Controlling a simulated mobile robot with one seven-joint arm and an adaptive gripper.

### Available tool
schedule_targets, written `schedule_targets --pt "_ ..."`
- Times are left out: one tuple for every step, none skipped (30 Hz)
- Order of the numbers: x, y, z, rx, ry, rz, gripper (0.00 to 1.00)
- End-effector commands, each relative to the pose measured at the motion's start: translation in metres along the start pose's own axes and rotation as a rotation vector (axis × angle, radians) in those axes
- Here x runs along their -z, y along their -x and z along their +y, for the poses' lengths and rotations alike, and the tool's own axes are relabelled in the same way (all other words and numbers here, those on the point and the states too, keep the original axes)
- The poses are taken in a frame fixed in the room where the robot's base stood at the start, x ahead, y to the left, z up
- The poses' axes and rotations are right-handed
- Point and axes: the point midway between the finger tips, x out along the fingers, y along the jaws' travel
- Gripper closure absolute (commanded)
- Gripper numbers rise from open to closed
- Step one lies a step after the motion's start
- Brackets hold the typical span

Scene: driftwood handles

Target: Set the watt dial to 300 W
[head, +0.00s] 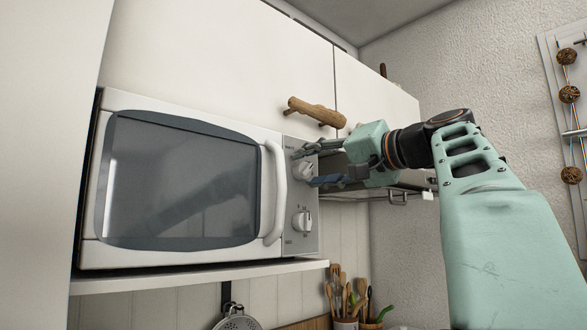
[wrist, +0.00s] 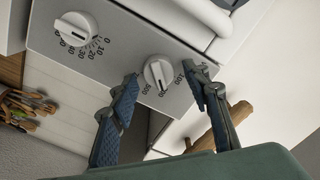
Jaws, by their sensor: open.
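The watt dial is a white round knob with a raised grip bar, the upper knob on the microwave's grey control panel in the head view (head: 301,170). In the wrist view the watt dial (wrist: 158,74) sits between my two fingers, with gaps on both sides. Printed numbers ring it; some are blurred or small, and I cannot tell surely which one it points at. My gripper (head: 309,166) is open at the panel, one finger above the dial and one below. In the wrist view my gripper's blue pads (wrist: 160,76) flank the dial without visible contact.
A second knob, the timer dial (head: 302,221), is below. The white microwave (head: 188,260) stands on a shelf (head: 200,279), its white door handle (head: 275,190) just left of the panel. A driftwood handle (head: 316,112) juts out above my gripper. Utensils (head: 345,295) stand below.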

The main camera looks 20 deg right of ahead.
Motion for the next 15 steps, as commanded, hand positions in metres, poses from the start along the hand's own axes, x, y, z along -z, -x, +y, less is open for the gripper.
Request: schedule_targets --pt "0.001 0.004 0.0 -0.001 0.001 0.002 0.56" --pt "0.001 0.008 0.0 -0.001 0.001 0.002 0.56" --pt "0.001 0.013 -0.001 -0.001 0.001 0.002 0.56" --pt "0.001 0.018 -0.001 -0.001 0.0 0.003 0.56" --pt "0.001 0.024 0.0 -0.002 0.0 0.004 0.56" --pt "0.001 0.032 0.0 -0.003 0.0 0.004 0.56" --pt "0.001 0.039 0.0 -0.003 0.001 0.005 0.56" --pt "0.001 0.046 -0.001 -0.002 0.001 0.004 0.56" --pt "0.001 0.055 0.0 -0.003 0.001 0.005 0.56" --pt "0.001 0.061 0.001 -0.003 0.0 0.004 0.56" --pt "0.001 0.068 0.0 -0.002 0.001 0.004 0.56" --pt "0.001 0.076 0.0 -0.002 0.001 0.005 0.56" --pt "0.001 0.082 0.0 -0.003 0.001 0.004 0.56" --pt "0.001 0.087 0.0 -0.003 0.001 0.004 0.56" --pt "0.001 0.094 0.0 -0.002 0.0 0.004 0.56"
